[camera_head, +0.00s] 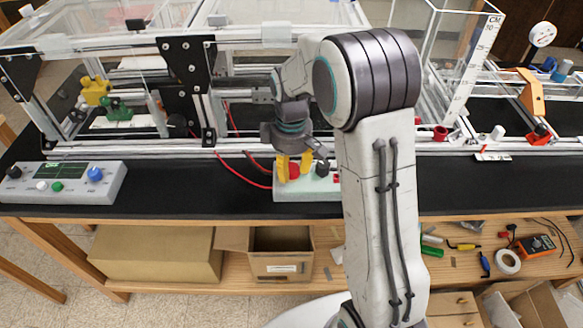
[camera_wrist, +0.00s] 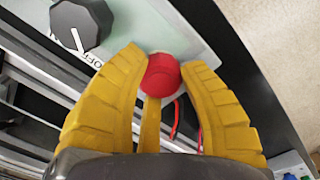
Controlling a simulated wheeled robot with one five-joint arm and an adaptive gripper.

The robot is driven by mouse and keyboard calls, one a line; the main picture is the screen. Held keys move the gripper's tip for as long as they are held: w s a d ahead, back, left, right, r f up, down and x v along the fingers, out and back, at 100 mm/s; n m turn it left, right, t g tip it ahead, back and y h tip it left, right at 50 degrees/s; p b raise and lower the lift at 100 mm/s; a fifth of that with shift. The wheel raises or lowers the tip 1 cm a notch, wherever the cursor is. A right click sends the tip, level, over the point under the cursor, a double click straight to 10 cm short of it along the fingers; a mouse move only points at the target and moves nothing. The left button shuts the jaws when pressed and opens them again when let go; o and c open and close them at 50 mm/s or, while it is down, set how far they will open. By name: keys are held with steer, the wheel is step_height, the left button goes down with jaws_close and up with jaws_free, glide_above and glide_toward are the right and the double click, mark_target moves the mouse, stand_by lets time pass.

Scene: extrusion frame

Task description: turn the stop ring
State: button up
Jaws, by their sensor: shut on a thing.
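The red stop ring (camera_wrist: 161,75) is a round red cap on a pale green control box (camera_head: 300,190). In the wrist view it sits between the yellow fingers of my gripper (camera_wrist: 160,66), which are shut on it near their tips. In the head view my gripper (camera_head: 294,173) points down at the box, and a bit of red (camera_head: 294,170) shows between the fingers. The ring's underside is hidden. My arm covers the box's right end.
A black dial knob (camera_wrist: 80,25) with a white pointer line stands beside the ring, near the word OFF. A grey control box (camera_head: 65,183) stands at the left on the black bench top. Metal frame rails (camera_head: 110,45) run behind. Red cables (camera_head: 240,175) curve close to the pale box.

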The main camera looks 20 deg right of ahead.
mark_target(291, 167)
steer(key=shift+f+m, duration=0.1)
steer(key=shift+m, duration=0.5)
steer(key=o, duration=1.2)
step_height(291, 167, up, 12)
stand_by(0.7)
